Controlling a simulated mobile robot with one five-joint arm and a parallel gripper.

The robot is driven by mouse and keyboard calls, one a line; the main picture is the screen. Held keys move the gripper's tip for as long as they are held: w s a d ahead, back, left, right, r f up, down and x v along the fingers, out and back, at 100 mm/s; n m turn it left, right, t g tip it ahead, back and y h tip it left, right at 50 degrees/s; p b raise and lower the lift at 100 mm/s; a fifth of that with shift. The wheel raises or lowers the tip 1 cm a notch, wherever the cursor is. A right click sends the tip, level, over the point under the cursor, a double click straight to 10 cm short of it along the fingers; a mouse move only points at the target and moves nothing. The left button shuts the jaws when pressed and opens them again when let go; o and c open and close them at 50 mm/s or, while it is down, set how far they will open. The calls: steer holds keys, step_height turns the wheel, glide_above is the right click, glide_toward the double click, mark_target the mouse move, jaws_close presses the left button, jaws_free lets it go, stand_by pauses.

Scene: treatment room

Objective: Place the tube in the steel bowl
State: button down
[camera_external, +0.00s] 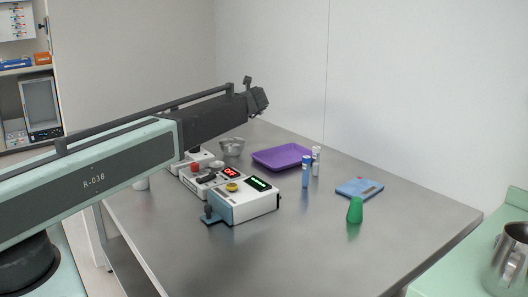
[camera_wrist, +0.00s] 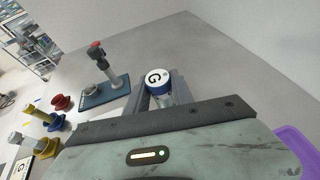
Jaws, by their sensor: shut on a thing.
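My gripper (camera_external: 259,101) is raised over the far part of the steel table in the external view. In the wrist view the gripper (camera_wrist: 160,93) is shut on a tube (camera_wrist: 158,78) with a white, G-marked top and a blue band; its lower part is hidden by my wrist. In the external view the held tube cannot be made out against the dark jaws. I cannot make out the bowl in the wrist view.
White boxes with lit displays (camera_external: 244,201) stand in front. A blue flat device (camera_external: 359,188) and green cone (camera_external: 355,210) are at right. The front table is clear.

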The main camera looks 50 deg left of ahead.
step_height(320, 180, down, 9)
steer(key=b, duration=0.7)
steer(key=shift+r+b, duration=0.1)
steer(key=shift+b, duration=0.3)
steer(key=shift+r, duration=0.1)
steer(key=c, duration=1)
jaws_free()
step_height(320, 180, up, 7)
steer(key=p, duration=0.7)
steer(key=shift+r, duration=0.2)
steer(key=shift+f, duration=0.25)
